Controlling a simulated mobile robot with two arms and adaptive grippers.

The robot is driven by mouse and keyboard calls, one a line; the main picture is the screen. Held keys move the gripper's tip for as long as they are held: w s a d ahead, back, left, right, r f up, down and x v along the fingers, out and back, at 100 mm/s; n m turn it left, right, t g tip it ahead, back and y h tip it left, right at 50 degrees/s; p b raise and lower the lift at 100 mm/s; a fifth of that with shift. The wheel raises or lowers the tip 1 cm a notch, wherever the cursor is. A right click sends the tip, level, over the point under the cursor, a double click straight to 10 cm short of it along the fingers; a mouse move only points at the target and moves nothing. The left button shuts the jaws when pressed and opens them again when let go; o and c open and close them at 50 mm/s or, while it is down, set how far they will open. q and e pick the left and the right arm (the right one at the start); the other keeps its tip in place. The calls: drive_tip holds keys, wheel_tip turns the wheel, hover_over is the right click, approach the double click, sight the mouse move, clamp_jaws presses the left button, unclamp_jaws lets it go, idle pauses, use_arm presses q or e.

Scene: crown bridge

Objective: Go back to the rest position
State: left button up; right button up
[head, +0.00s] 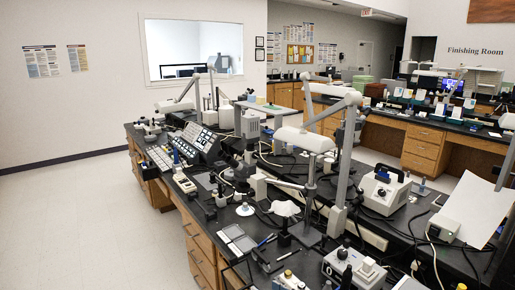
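Neither of my grippers shows in the head view, and no part of my arms can be made out. The view looks over a dental lab with a long black-topped workbench (205,205) running from the lower right toward the middle. I cannot tell what either gripper holds or where it is.
White jointed arms (330,92) rise over the bench. A control unit (205,143), a white box device (384,190) and several small tools and cables crowd it. Wooden drawers (202,262) face the open floor (85,225) at left. Another bench (425,125) stands behind at right.

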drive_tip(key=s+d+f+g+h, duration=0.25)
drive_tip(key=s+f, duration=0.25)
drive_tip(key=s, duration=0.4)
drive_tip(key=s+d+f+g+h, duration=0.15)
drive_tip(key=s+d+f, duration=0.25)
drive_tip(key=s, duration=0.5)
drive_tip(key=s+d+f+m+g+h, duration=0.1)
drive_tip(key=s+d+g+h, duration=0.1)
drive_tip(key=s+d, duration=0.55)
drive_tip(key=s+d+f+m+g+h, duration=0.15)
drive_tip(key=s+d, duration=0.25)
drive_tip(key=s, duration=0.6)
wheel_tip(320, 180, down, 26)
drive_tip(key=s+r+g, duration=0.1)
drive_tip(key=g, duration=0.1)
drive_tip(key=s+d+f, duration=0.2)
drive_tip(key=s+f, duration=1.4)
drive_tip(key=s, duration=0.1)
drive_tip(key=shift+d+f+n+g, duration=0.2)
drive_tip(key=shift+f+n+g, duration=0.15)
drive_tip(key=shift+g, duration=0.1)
